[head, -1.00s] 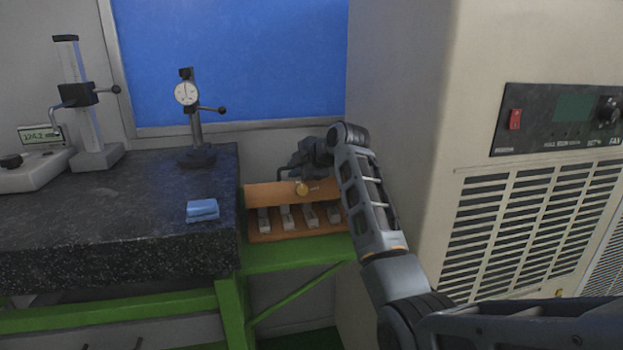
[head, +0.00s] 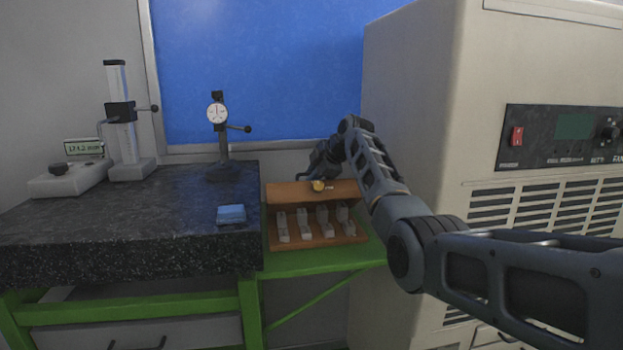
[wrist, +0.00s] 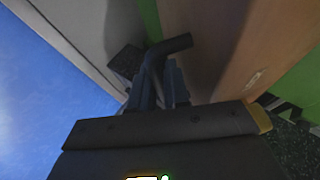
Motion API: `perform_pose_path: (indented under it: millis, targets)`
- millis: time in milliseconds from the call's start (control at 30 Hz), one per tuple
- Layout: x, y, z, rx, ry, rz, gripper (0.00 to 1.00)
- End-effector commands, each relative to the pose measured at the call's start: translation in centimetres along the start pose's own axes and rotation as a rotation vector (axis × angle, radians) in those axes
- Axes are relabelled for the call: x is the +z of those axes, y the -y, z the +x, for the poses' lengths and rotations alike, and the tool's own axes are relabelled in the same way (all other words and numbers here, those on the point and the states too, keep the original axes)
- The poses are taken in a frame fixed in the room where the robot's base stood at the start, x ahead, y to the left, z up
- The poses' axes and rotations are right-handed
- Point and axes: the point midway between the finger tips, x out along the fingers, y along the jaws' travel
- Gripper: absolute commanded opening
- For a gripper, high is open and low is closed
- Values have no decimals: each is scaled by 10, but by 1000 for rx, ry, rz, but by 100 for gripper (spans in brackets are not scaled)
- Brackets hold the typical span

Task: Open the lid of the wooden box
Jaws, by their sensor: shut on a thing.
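The wooden box (head: 274,243) sits on the green-framed stand with several grey metal blocks (head: 303,226) in its open front. Its lid (head: 285,195) is raised and tilted back; its wooden face fills the upper right of the wrist view (wrist: 222,45). A round yellow piece (head: 318,186) shows in front of the lid. My gripper (head: 318,165) is at the lid's upper edge. In the wrist view my gripper (wrist: 165,88) is shut on a dark bent handle (wrist: 168,47) beside the lid. How the handle joins the lid is hidden.
A black granite table (head: 130,225) stands left of the box, with a blue cloth (head: 231,214), a dial gauge stand (head: 218,130) and a height gauge (head: 122,120). A large beige cabinet (head: 420,110) is close on the right. Green stand surface (head: 320,257) shows before the box.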

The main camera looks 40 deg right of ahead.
Motion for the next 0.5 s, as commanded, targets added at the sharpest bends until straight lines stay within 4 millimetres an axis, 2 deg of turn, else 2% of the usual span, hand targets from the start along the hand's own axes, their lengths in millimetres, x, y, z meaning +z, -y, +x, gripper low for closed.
perform_pose_path:
  millis: [367, 400, 500]
  targets:
    - [2, 0, 0, -1, 2, 1, 0]
    - [2, 0, 0, -2, 2, 1, 18]
    - [2, 0, 0, -2, 2, 1, 22]
